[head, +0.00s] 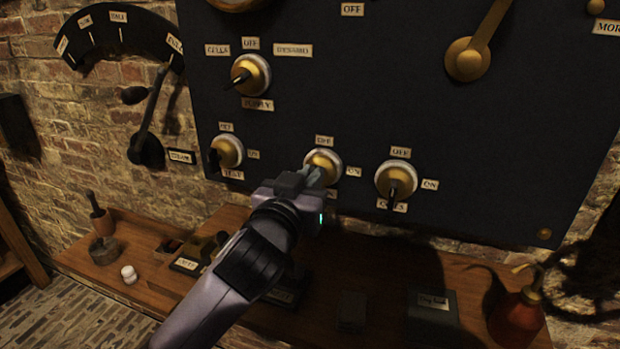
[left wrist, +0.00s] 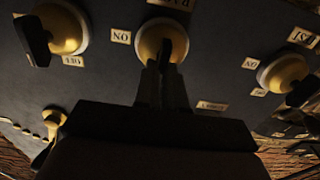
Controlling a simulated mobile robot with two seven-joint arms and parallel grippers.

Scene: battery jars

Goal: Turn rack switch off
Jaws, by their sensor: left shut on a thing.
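The rack switch (head: 325,161) is the middle knob of the lower row on the dark panel, a brass knob on a pale ring. It has an OFF label above it and an ON label to its right. My left gripper (head: 314,174) reaches up to it from below and is shut on its dark lever. The left wrist view is upside down and shows the fingers (left wrist: 164,68) on the lever of the rack switch (left wrist: 158,36). The fingers partly hide the lever, so I cannot tell exactly where it points. My right gripper is not in view.
The test switch (head: 227,152) is to the left and another brass switch (head: 394,180) close to the right. A supply switch (head: 251,74) is above.

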